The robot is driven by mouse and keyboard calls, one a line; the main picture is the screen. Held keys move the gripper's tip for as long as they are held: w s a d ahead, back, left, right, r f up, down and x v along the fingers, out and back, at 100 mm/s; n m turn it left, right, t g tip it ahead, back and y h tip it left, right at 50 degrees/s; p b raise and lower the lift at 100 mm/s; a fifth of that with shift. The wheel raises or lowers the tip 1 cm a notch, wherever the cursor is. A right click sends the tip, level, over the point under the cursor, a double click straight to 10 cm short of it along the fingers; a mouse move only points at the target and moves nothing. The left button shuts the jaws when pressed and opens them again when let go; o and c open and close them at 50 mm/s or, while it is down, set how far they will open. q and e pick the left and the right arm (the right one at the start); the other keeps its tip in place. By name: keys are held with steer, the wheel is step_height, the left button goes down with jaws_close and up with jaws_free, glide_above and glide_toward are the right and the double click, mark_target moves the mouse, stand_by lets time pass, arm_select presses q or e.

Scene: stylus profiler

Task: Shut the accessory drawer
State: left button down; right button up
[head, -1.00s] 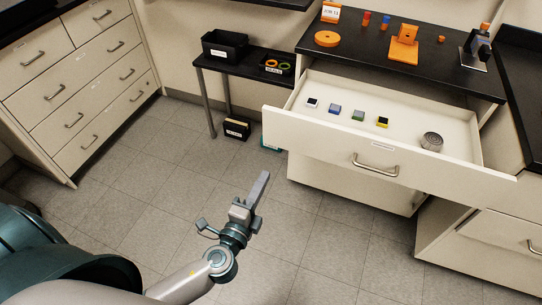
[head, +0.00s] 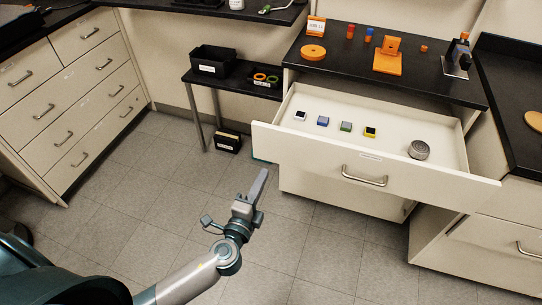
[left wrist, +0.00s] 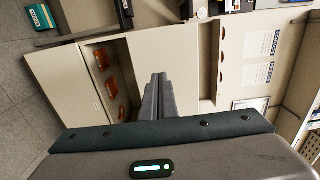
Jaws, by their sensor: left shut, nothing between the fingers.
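The accessory drawer (head: 318,169) stands pulled out from the cabinet under the black counter on the right of the head view. Its front is cream with a metal handle (head: 364,176) and a small label. Inside lie several small coloured blocks (head: 346,127) and a round grey metal piece (head: 419,150). My left gripper (head: 259,184) is shut and empty, in front of the drawer, left of the handle and apart from it. Its shut fingers (left wrist: 156,95) also show in the left wrist view, against cream panels. My right gripper is out of view.
Orange parts, including a disc (head: 313,52) and a stand (head: 388,58), sit on the counter above the drawer. A low black table (head: 237,86) with bins stands to its left. Another drawer cabinet (head: 75,110) is at far left.

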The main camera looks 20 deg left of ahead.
mark_target(275, 150)
arm_select(q)
steer(key=w+p, duration=0.2)
steer(key=w, duration=0.5)
steer(key=shift+w+r, duration=0.1)
steer(key=shift+w, duration=0.55)
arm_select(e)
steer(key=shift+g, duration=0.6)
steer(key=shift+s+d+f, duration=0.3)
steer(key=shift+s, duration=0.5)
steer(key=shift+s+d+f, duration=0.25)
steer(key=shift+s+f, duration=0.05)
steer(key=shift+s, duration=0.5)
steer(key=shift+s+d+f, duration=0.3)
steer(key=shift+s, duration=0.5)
arm_select(q)
steer(key=shift+w, duration=0.15)
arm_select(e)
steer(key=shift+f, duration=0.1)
